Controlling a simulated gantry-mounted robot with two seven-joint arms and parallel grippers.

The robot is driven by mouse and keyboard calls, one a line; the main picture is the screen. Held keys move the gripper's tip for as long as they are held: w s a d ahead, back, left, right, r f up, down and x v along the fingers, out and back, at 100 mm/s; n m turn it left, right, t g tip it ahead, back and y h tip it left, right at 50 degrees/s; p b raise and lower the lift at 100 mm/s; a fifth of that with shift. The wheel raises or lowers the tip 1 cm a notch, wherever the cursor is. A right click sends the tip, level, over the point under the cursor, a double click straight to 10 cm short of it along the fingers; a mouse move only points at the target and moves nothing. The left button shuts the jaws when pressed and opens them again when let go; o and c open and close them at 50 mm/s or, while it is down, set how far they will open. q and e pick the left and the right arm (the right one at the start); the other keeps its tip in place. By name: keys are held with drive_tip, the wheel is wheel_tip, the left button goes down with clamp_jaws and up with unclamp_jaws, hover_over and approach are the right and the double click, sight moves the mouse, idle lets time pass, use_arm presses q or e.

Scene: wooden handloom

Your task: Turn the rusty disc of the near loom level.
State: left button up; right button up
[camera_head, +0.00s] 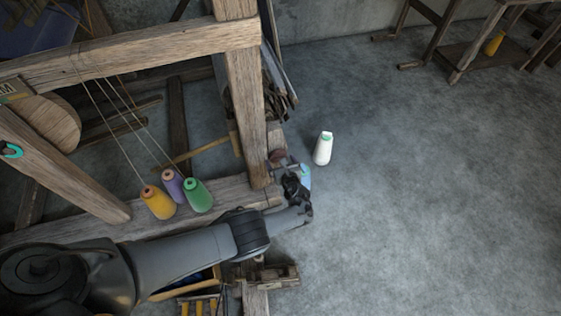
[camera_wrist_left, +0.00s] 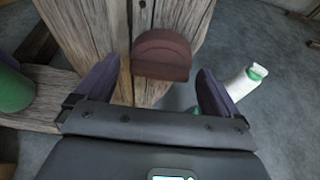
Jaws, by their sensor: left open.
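The rusty disc (camera_wrist_left: 161,54) is a reddish-brown rounded piece on the wooden post of the near loom (camera_head: 246,110). It also shows small in the head view (camera_head: 277,156), at the foot of the post. My left gripper (camera_head: 286,166) is open right by the disc. In the left wrist view its two dark fingers (camera_wrist_left: 153,84) stand apart, one to each side of the disc, which lies just beyond and between their tips. I cannot tell whether they touch it. My right gripper is not in view.
Yellow, purple and green thread cones (camera_head: 198,195) stand on the loom's lower beam (camera_head: 110,226). Open concrete floor (camera_head: 430,200) lies to the right.

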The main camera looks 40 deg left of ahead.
use_arm(q)
drive_tip(key=p+v, duration=0.5)
drive_tip(key=v, duration=0.5)
drive_tip(key=shift+d+p, duration=0.15)
drive_tip(key=shift+p, duration=0.25)
drive_tip(key=shift+s, duration=0.15)
